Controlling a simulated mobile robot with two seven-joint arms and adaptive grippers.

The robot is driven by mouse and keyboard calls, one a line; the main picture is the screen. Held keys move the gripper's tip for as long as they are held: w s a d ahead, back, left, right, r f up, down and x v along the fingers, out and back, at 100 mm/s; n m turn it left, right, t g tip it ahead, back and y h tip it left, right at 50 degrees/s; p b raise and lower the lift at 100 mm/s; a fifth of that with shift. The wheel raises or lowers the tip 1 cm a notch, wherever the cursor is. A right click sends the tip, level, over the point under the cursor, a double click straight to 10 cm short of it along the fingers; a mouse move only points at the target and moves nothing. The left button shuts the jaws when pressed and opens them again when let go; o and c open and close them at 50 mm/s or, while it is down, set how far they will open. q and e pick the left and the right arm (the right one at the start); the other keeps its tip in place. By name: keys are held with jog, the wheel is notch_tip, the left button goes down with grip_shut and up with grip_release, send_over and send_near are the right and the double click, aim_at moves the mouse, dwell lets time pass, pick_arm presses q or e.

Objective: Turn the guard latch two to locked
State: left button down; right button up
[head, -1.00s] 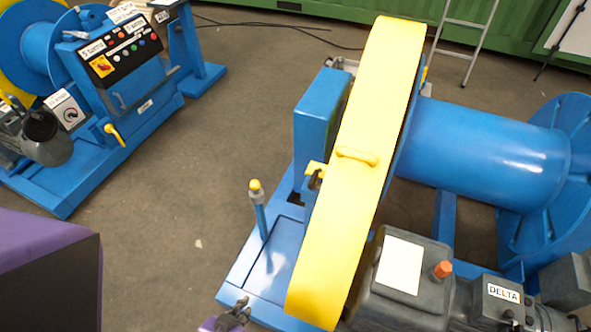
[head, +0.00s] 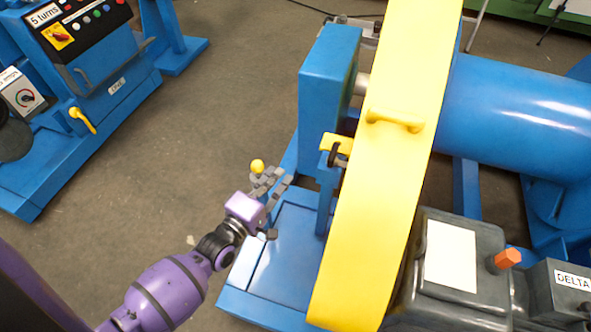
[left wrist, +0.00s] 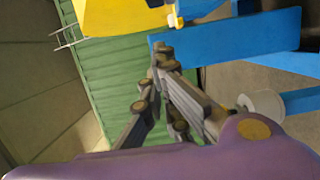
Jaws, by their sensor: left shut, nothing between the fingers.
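The yellow chain guard (head: 385,170) stands tilted across the machine, with a yellow handle (head: 395,121) on its face. A yellow latch (head: 336,142) with a dark ring below it sits at the guard's left edge, on a blue bracket. I cannot read which latch number it is, or whether it is locked. My left gripper (head: 275,178) is shut and empty, to the lower left of the latch and apart from it. In the left wrist view its fingers (left wrist: 162,55) point up toward the yellow guard (left wrist: 115,15). My right gripper is not in view.
A lever with a yellow knob (head: 257,166) stands right beside my left gripper, partly hidden by it. A blue post (head: 327,85) rises behind the latch. A grey motor (head: 455,265) is at the lower right. Open floor (head: 215,130) lies to the left.

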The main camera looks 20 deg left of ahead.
aim_at(328, 163)
pick_arm(q)
jog(key=w+d, duration=0.6)
jog(key=w, duration=0.3)
jog(key=shift+d+p, duration=0.15)
jog(key=shift+p, duration=0.2)
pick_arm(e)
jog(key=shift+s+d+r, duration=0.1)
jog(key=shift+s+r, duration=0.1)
pick_arm(q)
jog(key=shift+s+d+r+p, duration=0.1)
jog(key=shift+s+d+p, duration=0.2)
jog(key=shift+s+d, duration=0.3)
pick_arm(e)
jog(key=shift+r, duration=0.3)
pick_arm(q)
jog(key=shift+s+d+n+t+y+p, duration=0.15)
jog(key=shift+s+d+n+y, duration=0.15)
jog(key=shift+d+y, duration=0.25)
jog(key=shift+s+d+n+t+y+p, duration=0.15)
jog(key=shift+s+d+n+y, duration=0.15)
jog(key=shift+d, duration=0.3)
jog(key=shift+s+d+n+y+p, duration=0.15)
jog(key=shift+s+d+n+y, duration=0.1)
jog(key=shift+d+y, duration=0.3)
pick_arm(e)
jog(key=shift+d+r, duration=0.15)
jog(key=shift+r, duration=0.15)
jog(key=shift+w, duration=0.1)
